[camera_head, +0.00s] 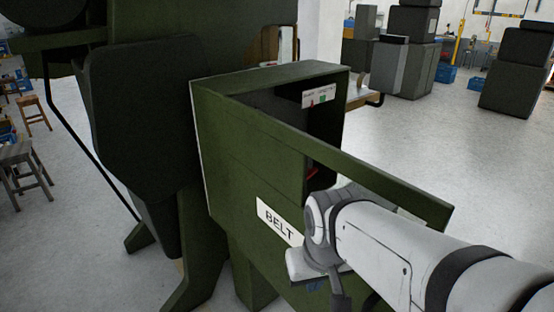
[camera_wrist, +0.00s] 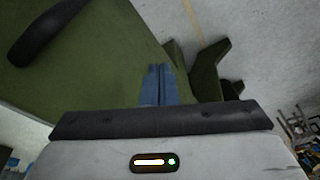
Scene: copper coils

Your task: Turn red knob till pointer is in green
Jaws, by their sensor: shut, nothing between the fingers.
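A green cabinet (camera_head: 275,77) stands in the middle of the head view. Its door (camera_head: 250,165), with a BELT label (camera_head: 279,222), is swung open. Inside at the top is a small white gauge panel (camera_head: 319,95) with a red and a green mark; the pointer is too small to read. A small red part (camera_head: 312,173), perhaps the red knob, shows lower inside, partly hidden by the door. My gripper (camera_wrist: 158,68) is shut and empty in the wrist view, over a green surface.
In the wrist view a dark curved bar (camera_wrist: 45,30) crosses the green surface at upper left. A large green machine (camera_head: 140,90) stands left of the cabinet. Stools (camera_head: 22,165) are at far left. Floor at right (camera_head: 450,150) is clear, with dark cabinets (camera_head: 410,65) behind.

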